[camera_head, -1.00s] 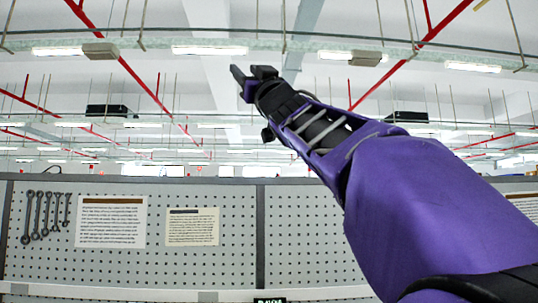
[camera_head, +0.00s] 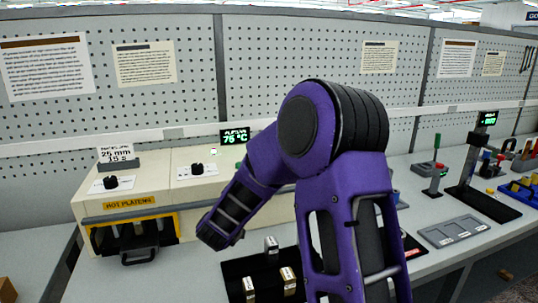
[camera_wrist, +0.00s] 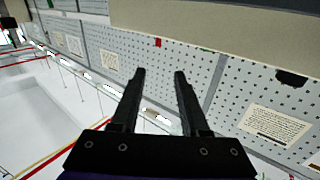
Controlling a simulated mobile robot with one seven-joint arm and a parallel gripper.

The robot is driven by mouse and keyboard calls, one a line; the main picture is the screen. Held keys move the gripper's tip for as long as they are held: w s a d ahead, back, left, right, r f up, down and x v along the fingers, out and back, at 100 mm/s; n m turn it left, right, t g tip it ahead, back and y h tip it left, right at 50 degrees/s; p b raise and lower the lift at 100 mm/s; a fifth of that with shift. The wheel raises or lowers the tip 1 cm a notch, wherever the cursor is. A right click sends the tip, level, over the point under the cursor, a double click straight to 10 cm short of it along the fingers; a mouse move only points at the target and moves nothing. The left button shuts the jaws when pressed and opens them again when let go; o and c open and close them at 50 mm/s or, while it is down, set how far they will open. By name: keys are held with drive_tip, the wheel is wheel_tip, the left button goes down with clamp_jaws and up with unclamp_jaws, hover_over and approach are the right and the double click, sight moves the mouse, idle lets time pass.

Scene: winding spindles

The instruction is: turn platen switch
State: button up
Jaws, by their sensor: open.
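A beige machine (camera_head: 85,213) marked "HOT PLATENS" stands on the bench at left in the head view. A black knob (camera_head: 111,182) and a second black knob (camera_head: 197,168) sit on white plates on its upper face. I cannot tell which one is the platen switch. In the wrist view my gripper (camera_wrist: 160,74) is open and empty, with the pegboard behind its two black fingers. In the head view my purple arm bends down in front of the machine's right part and hides some of it. The gripper's fingers cannot be made out there.
A green display (camera_head: 234,136) reads about 75 °C. A black mat (camera_head: 235,268) with several small labelled blocks lies before the machine. A grey tray (camera_head: 453,231) and a black stand (camera_head: 478,195) are at right. The pegboard (camera_head: 190,85) bounds the bench behind.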

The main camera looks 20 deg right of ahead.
drive_tip(key=x, duration=1.1)
drive_tip(key=p+x, duration=0.1)
drive_tip(key=x, duration=0.5)
drive_tip(key=shift+d+f, duration=0.3)
drive_tip(key=shift+f, duration=0.1)
clamp_jaws()
